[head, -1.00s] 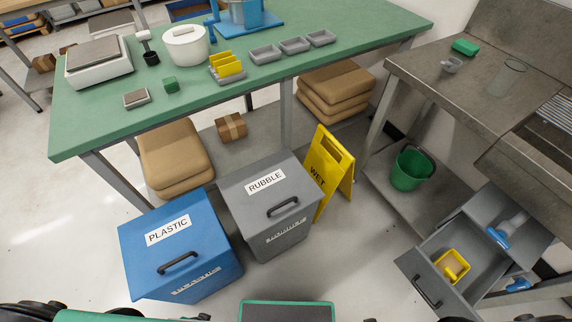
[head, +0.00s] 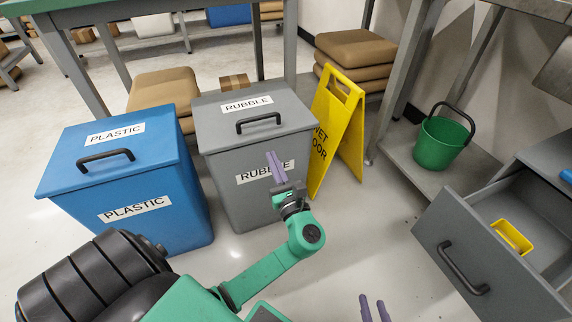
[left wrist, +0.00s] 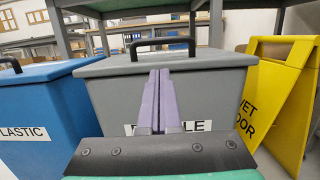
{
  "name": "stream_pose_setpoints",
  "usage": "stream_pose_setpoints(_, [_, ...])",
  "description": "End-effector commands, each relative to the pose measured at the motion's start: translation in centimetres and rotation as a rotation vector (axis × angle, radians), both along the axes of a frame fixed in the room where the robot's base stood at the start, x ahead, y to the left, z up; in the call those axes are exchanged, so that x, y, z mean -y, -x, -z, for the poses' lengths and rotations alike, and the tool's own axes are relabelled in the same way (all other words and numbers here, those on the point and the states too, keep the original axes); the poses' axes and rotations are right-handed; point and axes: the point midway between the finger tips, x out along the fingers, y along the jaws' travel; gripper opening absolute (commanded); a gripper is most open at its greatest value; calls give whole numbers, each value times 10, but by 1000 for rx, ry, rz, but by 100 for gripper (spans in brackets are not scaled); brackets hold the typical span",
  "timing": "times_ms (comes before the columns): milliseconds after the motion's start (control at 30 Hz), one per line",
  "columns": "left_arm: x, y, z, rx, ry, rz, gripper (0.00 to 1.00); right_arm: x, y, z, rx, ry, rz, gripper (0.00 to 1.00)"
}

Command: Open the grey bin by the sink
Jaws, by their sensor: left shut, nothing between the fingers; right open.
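The grey bin (head: 228,143), labelled RUBBLE, stands on the floor with its lid (head: 203,111) closed and a black handle (head: 258,121) on the lid. It also fills the middle of the left wrist view (left wrist: 110,92), its handle (left wrist: 163,42) beyond my fingers. My left gripper (head: 271,156) is shut and empty, its purple fingers pointing up in front of the bin's front face, below the lid handle. In the left wrist view the fingers (left wrist: 160,78) are together and hide part of the label. My right gripper (head: 374,306) shows only its purple fingertips, spread apart, at the bottom edge.
A blue PLASTIC bin (head: 75,195) stands close on the left. A yellow wet-floor sign (head: 341,150) stands right of the grey bin. A green bucket (head: 436,144) sits on a low shelf. An open grey drawer (head: 447,236) juts out at right.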

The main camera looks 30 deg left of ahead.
Motion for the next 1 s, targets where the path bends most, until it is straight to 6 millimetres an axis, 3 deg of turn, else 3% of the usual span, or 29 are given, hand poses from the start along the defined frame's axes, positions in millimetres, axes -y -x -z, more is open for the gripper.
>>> stream_pose_setpoints(167, [-11,-7,-8,5,-16,-5,0,-1,0,1,8,-8,4,50])
stream_pose_setpoints(600, [-76,-52,-22,2,-11,-3,0,0,0,26,33,-27,25,50])
stream_pose_setpoints(1000, [-80,-55,-24,1,-10,-3,0,-1,0,25,38,-30,28,50])
